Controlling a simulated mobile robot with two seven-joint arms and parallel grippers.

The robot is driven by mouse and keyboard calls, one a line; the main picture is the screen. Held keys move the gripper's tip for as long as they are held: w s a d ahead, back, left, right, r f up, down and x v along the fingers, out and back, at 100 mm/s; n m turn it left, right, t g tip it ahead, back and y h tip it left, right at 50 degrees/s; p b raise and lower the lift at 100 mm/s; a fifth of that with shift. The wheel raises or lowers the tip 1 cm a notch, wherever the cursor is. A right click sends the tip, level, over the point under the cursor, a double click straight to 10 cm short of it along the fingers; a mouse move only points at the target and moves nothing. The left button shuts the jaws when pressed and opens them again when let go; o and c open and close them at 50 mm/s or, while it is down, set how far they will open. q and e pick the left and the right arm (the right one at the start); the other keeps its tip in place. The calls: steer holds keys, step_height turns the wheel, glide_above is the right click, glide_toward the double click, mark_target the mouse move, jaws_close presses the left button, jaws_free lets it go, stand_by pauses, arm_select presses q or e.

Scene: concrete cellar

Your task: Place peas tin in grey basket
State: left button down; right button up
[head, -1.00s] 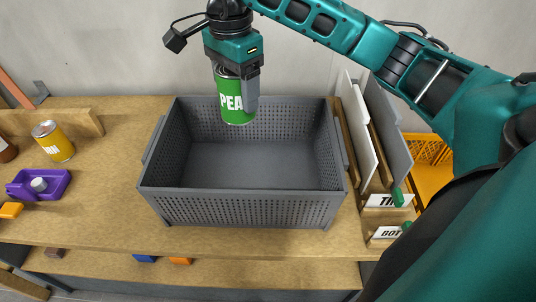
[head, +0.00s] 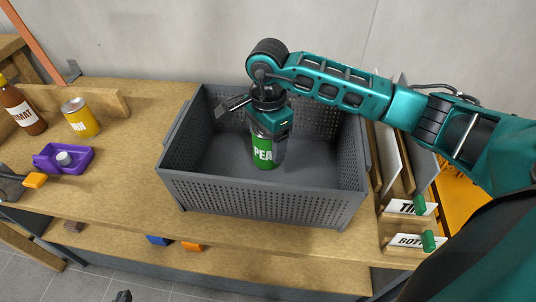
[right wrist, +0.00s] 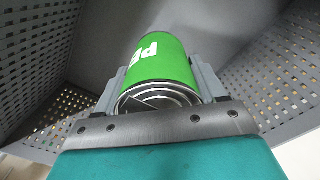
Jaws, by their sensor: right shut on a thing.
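The green peas tin (head: 264,152) is upright inside the grey basket (head: 262,205), near its middle. I cannot tell whether the tin's base touches the basket floor. My right gripper (head: 268,135) comes down into the basket from above and is shut on the tin's upper part. In the right wrist view, the tin (right wrist: 163,58) sits between the two fingers of my right gripper (right wrist: 160,88), with perforated basket walls on both sides.
Left of the basket stand a yellow tin (head: 81,119), a brown bottle (head: 22,108) and a purple tray (head: 63,162). Upright boards and labelled holders (head: 408,208) stand close on the right. The bench (head: 125,155) is clear just left of the basket.

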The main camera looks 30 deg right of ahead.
mark_target(268, 156)
steer(key=shift+f, duration=2.2)
steer(key=shift+b, duration=0.3)
steer(key=o, duration=0.6)
steer(key=shift+f, duration=0.2)
steer(key=o, duration=0.4)
steer(key=shift+o, duration=0.2)
steer(key=shift+r, duration=0.1)
steer(key=shift+r, duration=0.2)
step_height(268, 156, up, 12)
steer(key=shift+f+p, duration=0.1)
steer(key=shift+p, duration=0.5)
